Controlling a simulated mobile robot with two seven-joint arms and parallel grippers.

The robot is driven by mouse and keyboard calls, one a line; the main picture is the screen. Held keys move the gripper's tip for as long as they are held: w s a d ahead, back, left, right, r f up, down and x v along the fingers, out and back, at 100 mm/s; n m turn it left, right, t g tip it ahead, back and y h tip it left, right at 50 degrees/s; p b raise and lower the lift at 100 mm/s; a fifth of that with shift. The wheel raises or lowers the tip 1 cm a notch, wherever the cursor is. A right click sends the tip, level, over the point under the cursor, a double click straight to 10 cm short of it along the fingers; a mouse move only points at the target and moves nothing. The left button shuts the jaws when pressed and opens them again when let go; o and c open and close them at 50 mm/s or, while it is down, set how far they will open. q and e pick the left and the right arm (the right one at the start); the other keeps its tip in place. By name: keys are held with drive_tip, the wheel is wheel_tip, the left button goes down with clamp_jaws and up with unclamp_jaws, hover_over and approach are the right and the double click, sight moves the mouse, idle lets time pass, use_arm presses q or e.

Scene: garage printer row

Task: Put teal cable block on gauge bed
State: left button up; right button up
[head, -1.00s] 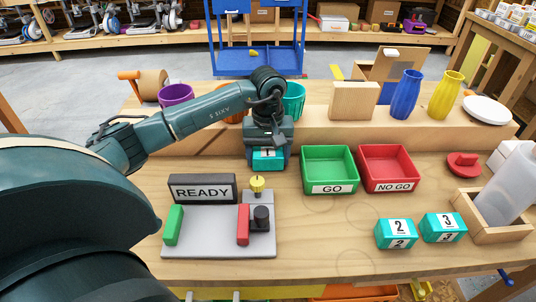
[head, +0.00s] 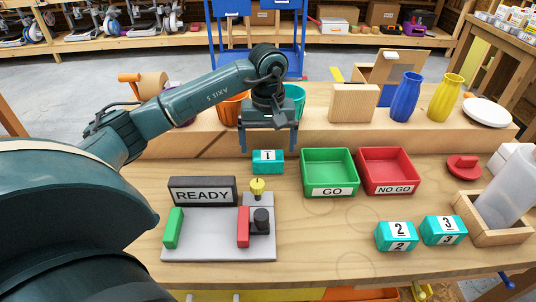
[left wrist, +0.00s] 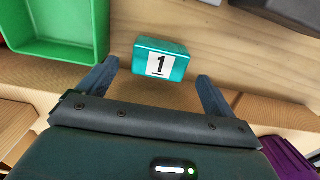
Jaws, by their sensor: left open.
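Three teal blocks are on the table. The one marked 1 (head: 268,162) lies behind the READY sign, left of the green tray; it also shows in the left wrist view (left wrist: 161,60). Blocks 2 (head: 396,236) and 3 (head: 443,229) lie at the front right. The gauge bed (head: 205,243) is a grey plate at the front left, with a green jaw, a red jaw and a black knob; no block is on it. My left gripper (head: 268,148) is open and empty, above and behind block 1, its fingers apart from it. My right gripper is out of view.
The black READY sign (head: 203,190) stands at the bed's back edge, with a yellow knob (head: 258,187) beside it. The green GO tray (head: 329,173) and red NO GO tray (head: 388,171) sit right of block 1. A raised ledge (head: 340,137) with cups and vases runs behind.

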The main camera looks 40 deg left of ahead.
use_arm(q)
wheel_tip(320, 180, up, 6)
drive_tip(key=shift+o, duration=0.4)
drive_tip(key=shift+r, duration=0.45)
wheel_tip(320, 180, up, 4)
drive_tip(key=f+p, duration=0.1)
drive_tip(key=p, duration=0.4)
hover_over(265, 156)
wheel_tip(265, 156, down, 7)
drive_tip(key=shift+r, duration=0.1)
drive_tip(key=f, duration=0.1)
drive_tip(key=f+p, duration=0.1)
drive_tip(key=f, duration=0.3)
drive_tip(key=shift+d+f, duration=0.2)
drive_tip(key=shift+d, duration=0.2)
drive_tip(key=shift+w+f, duration=0.1)
drive_tip(key=shift+f, duration=0.2)
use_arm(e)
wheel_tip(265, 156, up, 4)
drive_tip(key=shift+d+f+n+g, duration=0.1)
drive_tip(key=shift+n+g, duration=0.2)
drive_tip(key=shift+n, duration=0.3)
use_arm(q)
drive_tip(key=shift+c, duration=0.2)
